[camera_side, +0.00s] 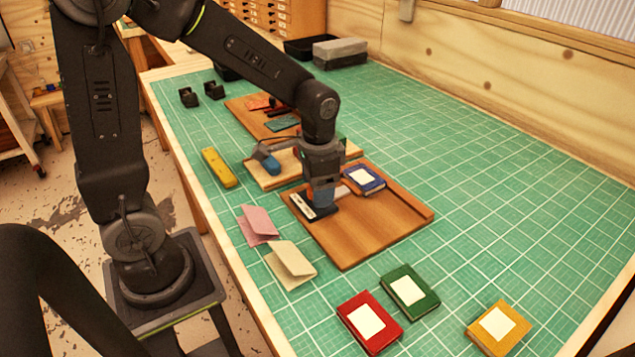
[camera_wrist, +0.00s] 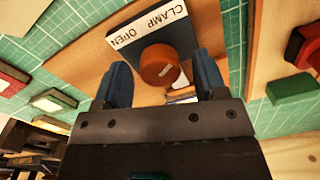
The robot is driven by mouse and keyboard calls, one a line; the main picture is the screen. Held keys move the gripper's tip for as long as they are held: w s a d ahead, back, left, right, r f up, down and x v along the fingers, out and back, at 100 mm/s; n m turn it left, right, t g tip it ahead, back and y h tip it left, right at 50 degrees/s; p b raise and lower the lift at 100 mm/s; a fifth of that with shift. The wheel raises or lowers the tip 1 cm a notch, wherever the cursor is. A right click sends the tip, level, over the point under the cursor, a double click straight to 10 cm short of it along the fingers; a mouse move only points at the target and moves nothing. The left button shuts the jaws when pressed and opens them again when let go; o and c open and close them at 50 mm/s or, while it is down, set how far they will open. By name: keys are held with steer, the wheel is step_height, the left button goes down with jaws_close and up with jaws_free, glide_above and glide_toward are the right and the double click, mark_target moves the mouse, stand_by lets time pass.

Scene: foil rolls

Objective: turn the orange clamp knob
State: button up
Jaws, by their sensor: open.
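The orange clamp knob (camera_wrist: 159,66) is round with a small pale mark on its top. It sits in front of a dark blue block (camera_wrist: 172,38) with a white label reading "CLAMP OPEN" (camera_wrist: 147,27). In the wrist view my gripper (camera_wrist: 161,72) is open, with one blue finger on each side of the knob and visible gaps between. In the side view my gripper (camera_side: 322,200) points down over the clamp on the wooden board (camera_side: 375,235), and its fingers hide the knob. The white label (camera_side: 301,206) shows beside it.
A blue book-like block (camera_side: 362,179) lies on the board close behind my gripper. Pink (camera_side: 258,224) and cream (camera_side: 290,264) folded cards lie left of the board. Red (camera_side: 369,322), green (camera_side: 409,291) and yellow (camera_side: 498,327) blocks lie in front. The mat's right side is clear.

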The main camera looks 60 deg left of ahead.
steer(key=shift+r, duration=0.1)
step_height(320, 180, up, 14)
steer(key=shift+d, duration=0.2)
steer(key=shift+s, duration=0.2)
steer(key=s+d+f+n+t, duration=0.2)
steer(key=s+t, duration=0.3)
steer(key=s, duration=0.6)
steer(key=shift+s+n, duration=0.15)
steer(key=shift+n, duration=0.45)
